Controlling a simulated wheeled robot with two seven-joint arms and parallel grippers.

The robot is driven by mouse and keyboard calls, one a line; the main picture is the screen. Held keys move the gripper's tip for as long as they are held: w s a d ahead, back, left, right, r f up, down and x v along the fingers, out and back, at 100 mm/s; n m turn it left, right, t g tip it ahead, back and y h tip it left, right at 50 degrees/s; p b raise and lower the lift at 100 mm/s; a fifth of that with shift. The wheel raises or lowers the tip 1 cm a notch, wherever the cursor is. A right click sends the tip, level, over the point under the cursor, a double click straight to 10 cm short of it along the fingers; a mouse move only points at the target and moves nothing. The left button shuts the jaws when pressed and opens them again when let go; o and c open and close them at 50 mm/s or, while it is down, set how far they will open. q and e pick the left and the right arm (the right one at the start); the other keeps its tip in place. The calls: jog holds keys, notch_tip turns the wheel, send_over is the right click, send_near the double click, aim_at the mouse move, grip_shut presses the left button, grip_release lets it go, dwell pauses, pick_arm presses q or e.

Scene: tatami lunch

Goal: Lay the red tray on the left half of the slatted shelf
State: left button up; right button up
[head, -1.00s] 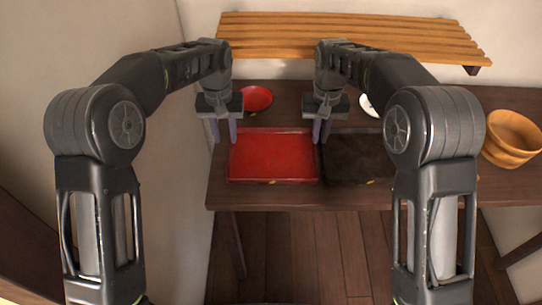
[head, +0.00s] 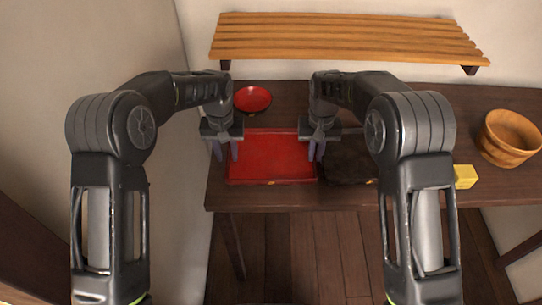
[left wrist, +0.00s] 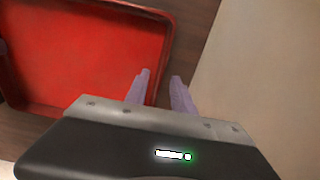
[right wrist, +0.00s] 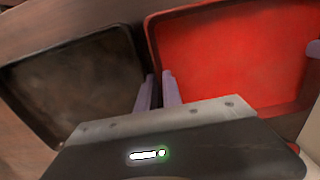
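The red tray (head: 272,160) lies flat on the dark table, left of a dark tray. The slatted wooden shelf (head: 345,42) is on the wall above the back of the table and looks empty. My left gripper (head: 227,153) is open at the tray's left rim; in the left wrist view its fingers (left wrist: 160,85) appear on either side of that rim. I cannot tell whether any finger touches the rim.
The dark tray (head: 348,165) lies close beside the red tray. A red dish (head: 254,98) sits behind it. A wooden tub (head: 509,138) and a yellow block (head: 465,176) stand to the right. A wall (head: 186,130) borders the left side.

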pick_arm(q)
jog(key=shift+c, duration=0.3)
grip_shut()
dwell(1.2)
